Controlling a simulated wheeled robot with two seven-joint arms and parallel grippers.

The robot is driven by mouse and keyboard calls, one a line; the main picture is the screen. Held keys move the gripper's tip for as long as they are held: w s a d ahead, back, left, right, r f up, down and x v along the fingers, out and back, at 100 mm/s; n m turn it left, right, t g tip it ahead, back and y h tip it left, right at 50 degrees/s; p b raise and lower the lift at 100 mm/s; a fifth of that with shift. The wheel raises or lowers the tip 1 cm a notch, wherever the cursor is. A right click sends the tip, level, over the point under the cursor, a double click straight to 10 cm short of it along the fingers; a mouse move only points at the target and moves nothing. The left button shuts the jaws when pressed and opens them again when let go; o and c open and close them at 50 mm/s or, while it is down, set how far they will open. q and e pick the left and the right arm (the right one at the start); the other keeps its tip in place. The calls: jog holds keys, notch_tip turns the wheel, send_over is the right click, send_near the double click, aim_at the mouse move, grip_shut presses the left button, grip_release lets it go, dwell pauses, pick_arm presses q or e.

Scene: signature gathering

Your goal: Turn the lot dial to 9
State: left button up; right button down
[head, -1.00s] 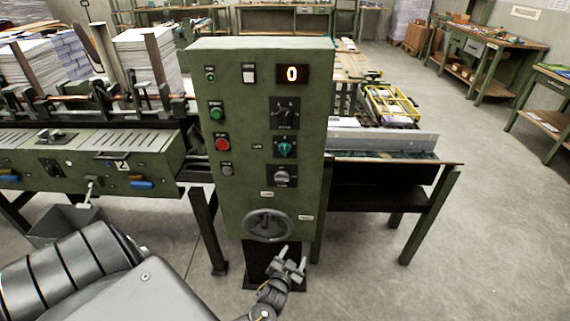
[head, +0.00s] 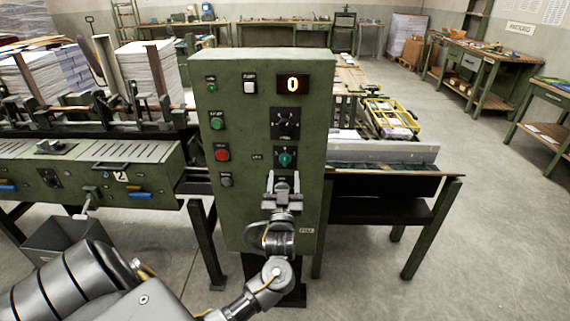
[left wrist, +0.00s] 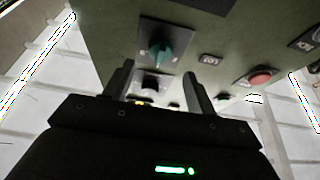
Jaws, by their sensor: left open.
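The green control panel (head: 232,190) stands upright in front of me. A teal pointer knob (head: 285,158) on a dark plate is at its right side, with a small label (head: 258,156) to its left, too small to read. My left gripper (head: 282,178) is open, fingers up, just below the teal knob and in front of the panel. In the left wrist view the teal knob (left wrist: 162,50) lies beyond the fingertips, apart from them. My right gripper is out of view.
The display (head: 292,84) reads 0. A black dial (head: 285,123) sits above the teal knob. A red button (head: 222,152) and a green button (head: 217,121) are on the panel's left.

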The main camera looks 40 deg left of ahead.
aim_at(285, 162)
pick_arm(q)
jog(key=p+x, duration=0.1)
jog(key=x, duration=0.4)
jog(key=shift+w, duration=0.15)
jog(key=c, duration=1)
